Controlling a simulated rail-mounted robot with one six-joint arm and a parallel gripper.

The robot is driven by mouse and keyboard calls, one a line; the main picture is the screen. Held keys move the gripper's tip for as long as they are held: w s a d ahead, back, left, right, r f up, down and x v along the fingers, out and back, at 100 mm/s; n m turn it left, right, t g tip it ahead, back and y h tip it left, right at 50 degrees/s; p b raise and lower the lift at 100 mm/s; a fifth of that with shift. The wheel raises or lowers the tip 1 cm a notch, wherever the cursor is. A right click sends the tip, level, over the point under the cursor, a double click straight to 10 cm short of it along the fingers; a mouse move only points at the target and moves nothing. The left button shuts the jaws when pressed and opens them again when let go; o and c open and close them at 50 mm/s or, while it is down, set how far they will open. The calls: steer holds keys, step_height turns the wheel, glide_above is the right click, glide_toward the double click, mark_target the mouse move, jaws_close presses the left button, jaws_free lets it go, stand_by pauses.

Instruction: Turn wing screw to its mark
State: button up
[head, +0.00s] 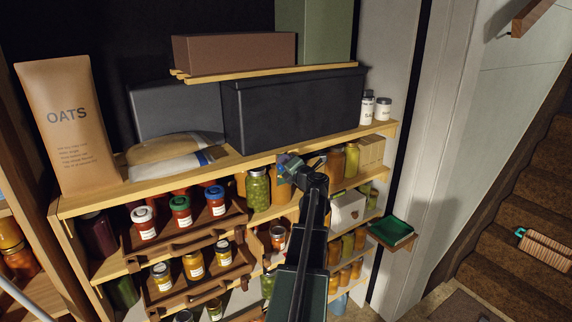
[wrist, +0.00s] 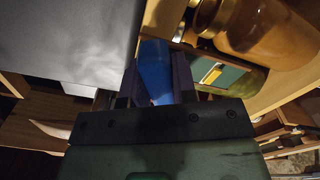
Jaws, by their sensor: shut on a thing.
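My gripper (head: 284,160) is at the front edge of the upper shelf, below the black bin. In the wrist view my gripper (wrist: 156,80) has its two dark fingers on either side of a blue piece (wrist: 155,68) and is shut on it. The blue piece looks like the wing screw; its far end and mount are partly hidden. A green plate with a yellow and white patch (wrist: 218,76) sits just right of the fingers. I cannot tell which line on it is the mark. In the head view my arm hides most of this spot.
Below stand a green jar (head: 258,188), amber jars (wrist: 265,30) close to my gripper, and brown racks (head: 190,232) of lidded jars. Open room lies in front.

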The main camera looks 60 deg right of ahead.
steer(key=shift+m, duration=1.6)
steer(key=o, duration=0.9)
steer(key=v, duration=1.1)
